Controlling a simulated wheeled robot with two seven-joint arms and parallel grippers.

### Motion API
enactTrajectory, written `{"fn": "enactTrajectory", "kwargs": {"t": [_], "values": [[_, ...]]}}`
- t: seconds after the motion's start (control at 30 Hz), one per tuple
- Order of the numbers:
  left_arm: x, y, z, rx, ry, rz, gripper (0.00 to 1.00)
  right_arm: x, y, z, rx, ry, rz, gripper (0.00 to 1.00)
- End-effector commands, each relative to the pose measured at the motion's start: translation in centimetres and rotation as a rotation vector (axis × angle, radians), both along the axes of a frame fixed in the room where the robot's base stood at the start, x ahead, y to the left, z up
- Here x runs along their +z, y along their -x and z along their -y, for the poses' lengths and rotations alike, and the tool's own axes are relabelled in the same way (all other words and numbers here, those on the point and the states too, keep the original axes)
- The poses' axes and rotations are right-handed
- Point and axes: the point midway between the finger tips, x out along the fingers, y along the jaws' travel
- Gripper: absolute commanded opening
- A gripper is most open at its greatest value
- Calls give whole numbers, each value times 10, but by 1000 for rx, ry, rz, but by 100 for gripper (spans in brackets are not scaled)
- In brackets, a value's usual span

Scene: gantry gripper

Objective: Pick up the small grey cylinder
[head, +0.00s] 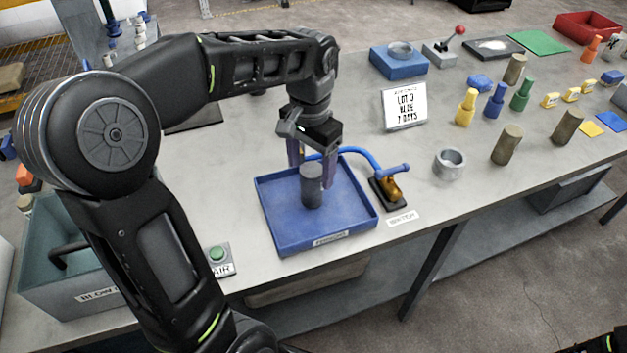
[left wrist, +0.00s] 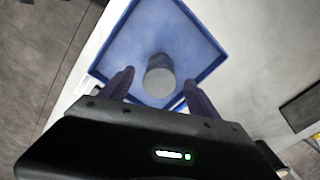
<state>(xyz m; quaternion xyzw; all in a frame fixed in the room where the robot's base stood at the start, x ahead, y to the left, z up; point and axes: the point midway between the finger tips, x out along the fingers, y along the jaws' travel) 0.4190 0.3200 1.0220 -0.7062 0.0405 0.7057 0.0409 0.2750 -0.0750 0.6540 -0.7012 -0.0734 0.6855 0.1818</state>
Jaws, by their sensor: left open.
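The small grey cylinder (head: 312,187) stands upright in the blue tray (head: 282,237) on the bench. It also shows in the left wrist view (left wrist: 159,80), near the middle of the tray. My left gripper (head: 313,168) points down over the tray, open, its two purple fingers apart. In the left wrist view the fingertips (left wrist: 159,77) appear on either side of the cylinder, with gaps to it. In the head view the cylinder partly covers the space between the fingers. I cannot tell the exact height of the fingertips against it. My right gripper is not in view.
A brass switch with a blue lever (head: 390,187) stands close to the tray's right side. A metal ring (head: 449,163) and brownish cylinders (head: 507,145) are farther right. A sign (head: 405,106) stands behind. A green button (head: 217,254) is at front left, beside a teal bin (head: 62,285).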

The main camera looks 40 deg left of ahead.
Motion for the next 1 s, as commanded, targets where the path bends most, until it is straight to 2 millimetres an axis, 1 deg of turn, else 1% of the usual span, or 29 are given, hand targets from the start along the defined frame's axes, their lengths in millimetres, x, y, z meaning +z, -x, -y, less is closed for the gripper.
{"fn": "enactTrajectory", "kwargs": {"t": [0.07, 0.33, 0.63, 0.7, 0.83, 1.0], "values": [[-2, 0, 0, 0, 0, -1, 71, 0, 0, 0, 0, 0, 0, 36], [-25, 0, 0, 0, 1, -1, 71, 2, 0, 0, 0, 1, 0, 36], [-27, -1, 0, 0, 0, 0, 71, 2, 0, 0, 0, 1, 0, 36], [-30, 0, 0, 0, 1, -2, 71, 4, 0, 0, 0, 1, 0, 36], [-44, -1, 0, 0, 1, -5, 71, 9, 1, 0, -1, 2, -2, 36], [-70, -2, 0, 1, 1, -4, 71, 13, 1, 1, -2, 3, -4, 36]]}}
